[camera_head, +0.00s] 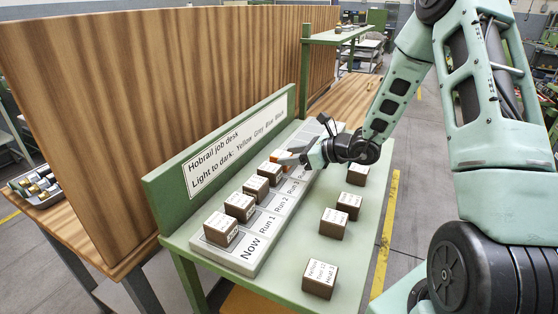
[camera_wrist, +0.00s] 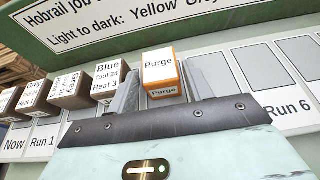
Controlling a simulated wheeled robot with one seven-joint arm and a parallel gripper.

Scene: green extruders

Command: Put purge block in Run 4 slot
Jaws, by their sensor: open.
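The purge block (camera_wrist: 159,70) is orange with white labels reading "Purge". In the wrist view it stands upright between my open gripper's fingers (camera_wrist: 157,90), in the row just right of the Blue block (camera_wrist: 105,73). In the head view a bit of its orange (camera_head: 279,156) shows by my gripper (camera_head: 300,159). By count from Now, its place is the Run 4 slot, though that label is hidden behind my gripper. The slot strip (camera_head: 253,245) has brown blocks in Now, Run 1, Run 2 and Run 3. Whether the fingers touch the purge block, I cannot tell.
Bare slots, including the one at Run 6 (camera_wrist: 288,107), lie right of the purge block. Loose brown blocks, one labelled Yellow (camera_head: 320,280), stand on the green desk (camera_head: 285,262) right of the strip. The sign board (camera_head: 225,150) rises behind the row.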

